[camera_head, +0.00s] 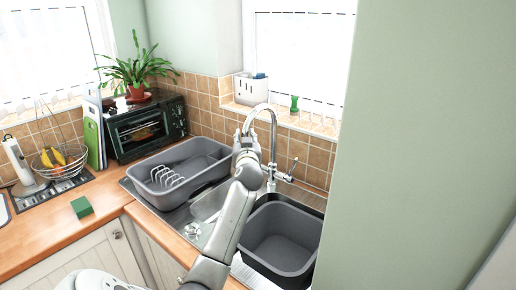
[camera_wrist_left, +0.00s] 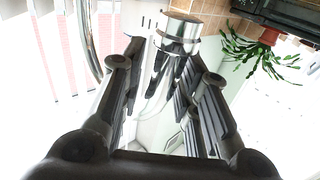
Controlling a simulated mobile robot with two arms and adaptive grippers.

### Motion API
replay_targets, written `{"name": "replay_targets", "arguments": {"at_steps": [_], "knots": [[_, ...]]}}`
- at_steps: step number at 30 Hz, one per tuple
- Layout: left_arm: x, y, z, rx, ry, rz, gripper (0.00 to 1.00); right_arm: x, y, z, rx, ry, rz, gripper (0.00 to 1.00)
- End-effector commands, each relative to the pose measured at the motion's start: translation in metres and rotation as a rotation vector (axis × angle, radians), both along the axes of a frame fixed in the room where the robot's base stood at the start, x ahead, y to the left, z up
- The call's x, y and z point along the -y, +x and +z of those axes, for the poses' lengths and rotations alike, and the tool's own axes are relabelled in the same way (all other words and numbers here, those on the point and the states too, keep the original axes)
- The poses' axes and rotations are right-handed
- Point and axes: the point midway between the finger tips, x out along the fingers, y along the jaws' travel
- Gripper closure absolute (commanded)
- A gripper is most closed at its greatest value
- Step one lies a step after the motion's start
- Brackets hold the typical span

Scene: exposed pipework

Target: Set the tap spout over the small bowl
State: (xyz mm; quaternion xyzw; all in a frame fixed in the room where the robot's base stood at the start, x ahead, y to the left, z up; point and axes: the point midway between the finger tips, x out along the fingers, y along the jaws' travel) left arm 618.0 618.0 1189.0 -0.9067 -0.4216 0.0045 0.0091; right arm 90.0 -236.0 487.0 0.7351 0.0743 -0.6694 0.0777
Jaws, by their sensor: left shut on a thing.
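The chrome tap (camera_head: 274,150) stands behind the sink, and its curved spout (camera_head: 262,107) arcs over to the left. My left gripper (camera_head: 246,142) is shut on the spout near its downturned end. In the left wrist view, the chrome spout end (camera_wrist_left: 180,32) shows between the finger tips (camera_wrist_left: 168,62). The small bowl (camera_head: 208,205) is the steel basin in the middle of the sink, partly hidden behind my left arm. The spout end is high above the sink, left of the tap's base. I cannot tell exactly what lies below it. My right gripper is not in view.
A grey tub (camera_head: 278,240) sits in the right basin. A grey dish rack (camera_head: 180,172) is on the left drainer. A black oven (camera_head: 146,128) and a potted plant (camera_head: 137,72) stand at the back left. A green wall (camera_head: 425,140) closes off the right.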

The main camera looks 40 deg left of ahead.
Motion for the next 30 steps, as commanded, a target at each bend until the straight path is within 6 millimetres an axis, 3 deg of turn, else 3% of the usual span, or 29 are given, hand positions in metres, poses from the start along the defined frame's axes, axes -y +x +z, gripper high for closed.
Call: {"name": "replay_targets", "arguments": {"at_steps": [6, 10, 18, 30], "knots": [[-0.035, -0.005, 0.005, 0.010, -0.004, -0.040, 1.00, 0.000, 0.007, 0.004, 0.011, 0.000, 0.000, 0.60], [-0.050, -0.004, 0.007, 0.007, -0.001, -0.128, 1.00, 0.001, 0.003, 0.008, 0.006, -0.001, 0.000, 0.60], [-0.075, 0.002, 0.008, 0.012, -0.005, -0.137, 1.00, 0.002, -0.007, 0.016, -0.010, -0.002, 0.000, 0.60], [-0.091, 0.008, 0.008, 0.015, -0.004, -0.244, 1.00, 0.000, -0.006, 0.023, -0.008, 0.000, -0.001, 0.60]]}}
